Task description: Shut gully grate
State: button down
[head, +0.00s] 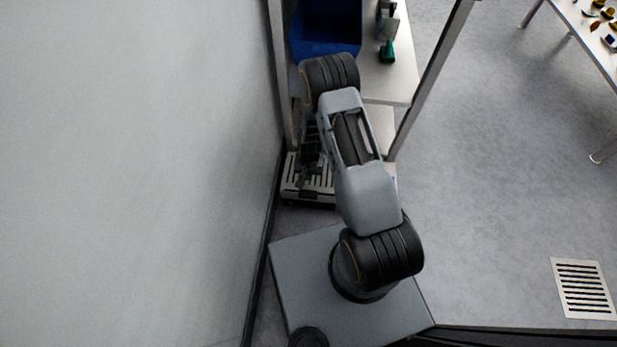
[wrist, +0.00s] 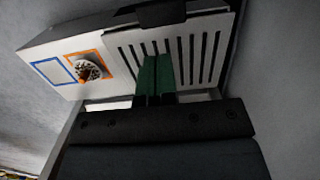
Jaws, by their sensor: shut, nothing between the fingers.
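A pale slotted grate (wrist: 122,55) lies over the right part of a low white unit in the wrist view. It also shows in the head view (head: 292,186), low at the foot of the rack and partly hidden by my arm. A dark bar (wrist: 162,13) crosses the grate's far edge. My gripper (wrist: 154,60) has its green fingers together and empty, over the middle slots. I cannot tell whether the fingertips touch the grate. The grate's near edge is partly hidden by my gripper.
Left of the grate, the white unit has an orange outline (wrist: 103,60) around a whitish round object (wrist: 88,70), and a blue outline (wrist: 52,71). A blue bin (head: 325,40) stands on the rack. A wall (head: 130,170) is close on the left. Another slotted grate (head: 583,288) lies in the floor.

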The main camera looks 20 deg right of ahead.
aim_at(308, 195)
jog(key=f+b, duration=0.1)
jog(key=f, duration=0.3)
jog(key=f+b, duration=0.2)
jog(key=f, duration=0.1)
jog(key=s+f+b, duration=0.1)
jog(key=f, duration=0.3)
jog(key=shift+a+f, duration=0.25)
jog(key=shift+f, duration=0.05)
jog(key=shift+s+a+f+b, duration=0.1)
jog(key=shift+s+f+b, duration=0.05)
jog(key=shift+f+b, duration=0.45)
jog(key=shift+s+f+b, duration=0.1)
jog(key=shift+f+b, duration=0.4)
jog(key=shift+f, duration=0.15)
notch_tip(308, 195, up, 14)
jog(key=p, duration=0.7)
jog(key=shift+r, duration=0.15)
